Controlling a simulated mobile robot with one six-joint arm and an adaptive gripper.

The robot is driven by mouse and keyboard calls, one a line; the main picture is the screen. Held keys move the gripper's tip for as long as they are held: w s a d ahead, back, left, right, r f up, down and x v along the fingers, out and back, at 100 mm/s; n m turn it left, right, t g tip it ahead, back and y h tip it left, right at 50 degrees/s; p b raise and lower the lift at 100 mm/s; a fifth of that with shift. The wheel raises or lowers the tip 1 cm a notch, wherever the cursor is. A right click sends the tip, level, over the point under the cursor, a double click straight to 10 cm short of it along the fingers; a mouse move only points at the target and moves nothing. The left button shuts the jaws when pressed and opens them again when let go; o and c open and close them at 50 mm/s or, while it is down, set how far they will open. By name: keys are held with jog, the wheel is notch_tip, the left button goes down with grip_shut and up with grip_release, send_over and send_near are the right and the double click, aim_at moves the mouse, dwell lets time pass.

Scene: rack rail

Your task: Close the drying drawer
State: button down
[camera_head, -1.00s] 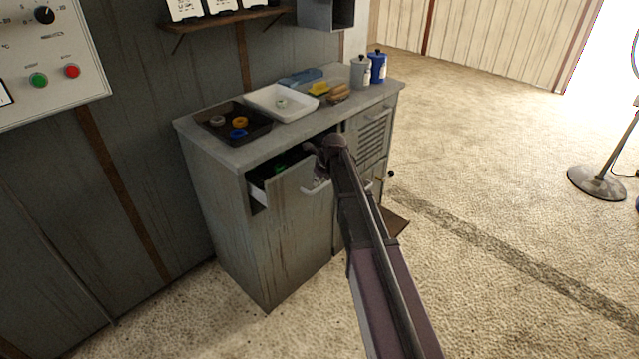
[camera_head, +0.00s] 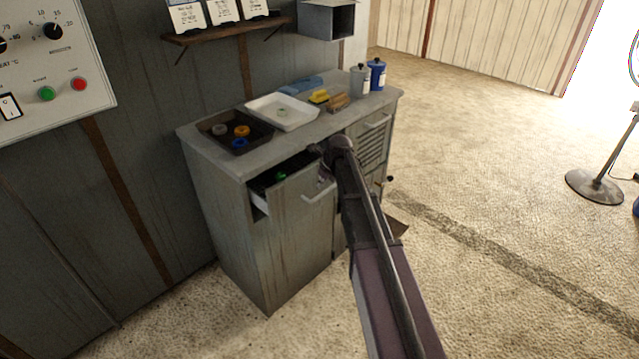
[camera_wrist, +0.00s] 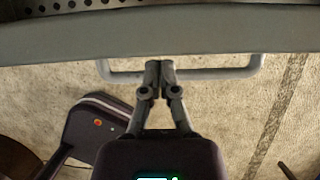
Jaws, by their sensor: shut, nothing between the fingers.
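The drying drawer (camera_head: 262,203) stands partly open at the upper left of the grey cabinet's front. Its pale side shows, and a green item (camera_head: 280,175) lies inside. Its bar handle (camera_head: 318,196) is on the front; in the wrist view the handle (camera_wrist: 218,73) runs below the drawer front's top edge (camera_wrist: 160,32). My gripper (camera_head: 326,168) is at the drawer front near the handle. In the wrist view my gripper's fingertips (camera_wrist: 160,66) are together and overlap the middle of the handle bar, with nothing between them. I cannot tell whether they touch it.
The cabinet top (camera_head: 257,160) holds a dark tray (camera_head: 219,139) with rings, a white tray (camera_head: 300,123), a yellow sponge, a brush and two canisters. A louvred front (camera_head: 374,148) is to the right. Open floor (camera_head: 500,250) lies to the right.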

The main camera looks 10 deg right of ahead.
jog(key=shift+p+v, duration=2.5)
jog(key=shift+v, duration=0.5)
jog(key=w+d+f+t+y+b, duration=0.1)
jog(key=d+f+t+y+b, duration=0.1)
jog(key=d+b, duration=0.4)
jog(key=d+t+y, duration=0.1)
jog(key=d+t, duration=0.1)
jog(key=d, duration=0.1)
jog(key=shift+d+b, duration=0.25)
jog(key=shift+b, duration=0.15)
